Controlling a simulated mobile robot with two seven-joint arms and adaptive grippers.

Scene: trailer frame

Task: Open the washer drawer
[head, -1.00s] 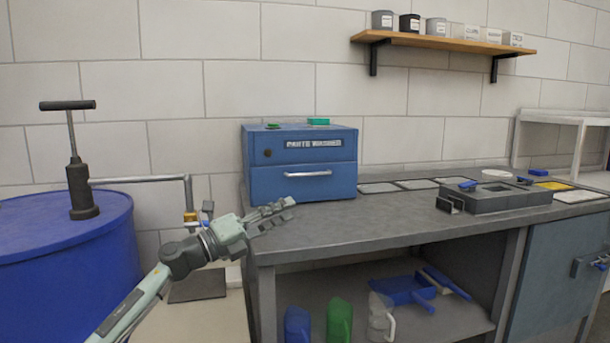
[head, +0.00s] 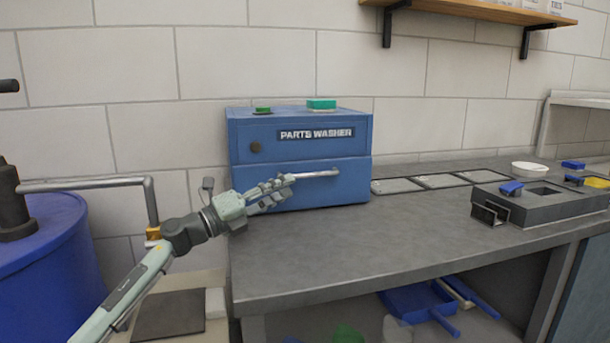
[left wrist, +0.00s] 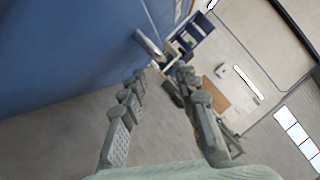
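The blue parts washer (head: 300,122) stands on the bench against the wall. Its lower drawer (head: 345,191) looks shut, its front flush with the body. A silver bar handle (head: 320,174) runs across the drawer front. My left gripper (head: 285,187) is at the handle's left end and covers part of it in the head view. In the left wrist view the left gripper (left wrist: 161,75) has its fingers apart with nothing between them. The handle (left wrist: 148,44) shows just beyond the fingertips. I cannot tell if they touch it. My right gripper is not in view.
The grey bench (head: 400,225) is clear in front of the washer. A dark grey fixture (head: 540,204) stands to the right. A blue drum (head: 45,250) with a pipe (head: 90,185) is at the left. Green items (head: 321,104) lie on the washer's top.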

